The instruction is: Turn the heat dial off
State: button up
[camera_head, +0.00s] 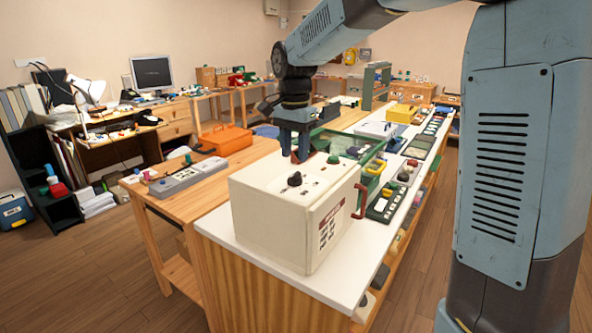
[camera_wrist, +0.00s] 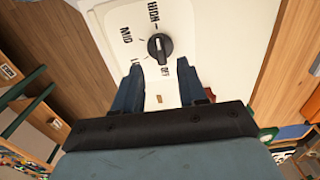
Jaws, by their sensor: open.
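The heat dial (camera_wrist: 159,47) is a round black knob with a raised ridge on a white panel in the wrist view. The ridge runs roughly along the HIGH–OFF line; I cannot tell which end is the pointer. In the head view a black dial (camera_head: 294,179) sits on top of a white box (camera_head: 270,222). My gripper (camera_wrist: 160,70) is open and empty, its fingers pointing toward the dial, which lies just beyond the fingertips. In the head view my gripper (camera_head: 297,156) is over the box top, behind the dial.
A wooden table (camera_head: 165,205) with a grey device is at left.

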aim_at(295, 174)
jog(key=shift+f, duration=2.9)
jog(key=shift+c, duration=0.4)
grip_shut()
jog(key=shift+d, duration=0.2)
jog(key=shift+a, duration=0.1)
